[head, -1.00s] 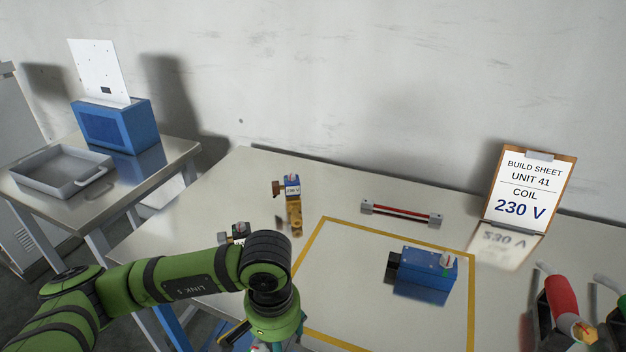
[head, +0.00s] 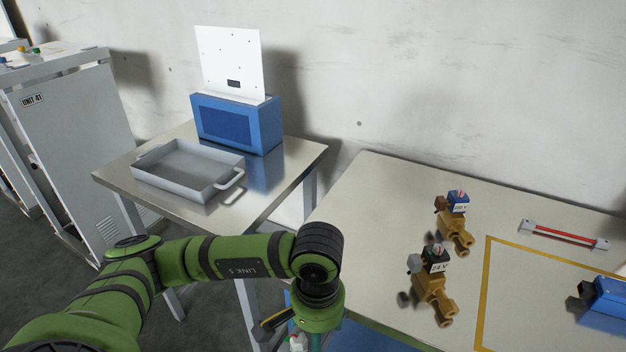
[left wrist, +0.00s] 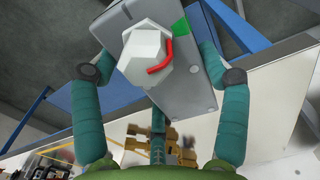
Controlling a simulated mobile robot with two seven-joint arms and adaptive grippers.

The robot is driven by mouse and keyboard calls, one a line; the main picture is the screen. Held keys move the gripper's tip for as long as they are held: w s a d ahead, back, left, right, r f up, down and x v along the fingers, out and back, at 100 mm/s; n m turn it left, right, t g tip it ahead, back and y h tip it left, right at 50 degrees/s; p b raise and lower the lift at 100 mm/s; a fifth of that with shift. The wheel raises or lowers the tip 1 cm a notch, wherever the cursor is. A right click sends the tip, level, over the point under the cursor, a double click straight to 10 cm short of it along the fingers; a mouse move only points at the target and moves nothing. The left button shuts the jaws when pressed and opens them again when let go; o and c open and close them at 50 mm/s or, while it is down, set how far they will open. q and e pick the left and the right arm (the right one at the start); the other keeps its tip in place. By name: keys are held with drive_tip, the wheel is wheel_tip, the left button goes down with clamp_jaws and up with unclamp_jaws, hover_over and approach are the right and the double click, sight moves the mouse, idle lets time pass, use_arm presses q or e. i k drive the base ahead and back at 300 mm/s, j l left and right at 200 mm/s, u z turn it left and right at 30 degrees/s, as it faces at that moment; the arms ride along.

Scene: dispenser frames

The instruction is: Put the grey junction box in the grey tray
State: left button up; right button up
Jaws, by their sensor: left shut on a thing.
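The grey junction box (left wrist: 180,70) fills the upper middle of the left wrist view, with a white fitting, a short red wire and a green patch on it. My left gripper (left wrist: 152,62) is shut on it, one teal finger on each side. In the head view my left gripper (head: 300,335) is at the bottom edge, in front of the gap between the two tables; the box is mostly hidden or cut off there. The grey tray (head: 188,172) is empty, on the left table, up and left of the gripper. My right gripper is in neither view.
A blue box (head: 262,128) with a white panel (head: 230,62) stands behind the tray. The right table holds two brass valves (head: 456,236) (head: 434,298), a red-barred part (head: 563,234) and a blue unit (head: 608,297). A grey cabinet (head: 75,140) stands at far left.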

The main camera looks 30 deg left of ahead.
sight(198, 166)
drive_tip(key=j, duration=0.5)
drive_tip(key=k+j+z, duration=0.1)
drive_tip(key=j, duration=0.4)
drive_tip(key=k+j, duration=0.1)
drive_tip(key=j, duration=0.4)
drive_tip(key=j+z, duration=0.1)
drive_tip(key=j, duration=0.4)
drive_tip(key=k+j, duration=0.15)
drive_tip(key=j, duration=0.3)
drive_tip(key=j+z, duration=0.1)
drive_tip(key=j, duration=0.4)
drive_tip(key=k+j, duration=0.2)
drive_tip(key=j, duration=0.3)
drive_tip(key=k+j+z, duration=0.1)
drive_tip(key=j, duration=0.35)
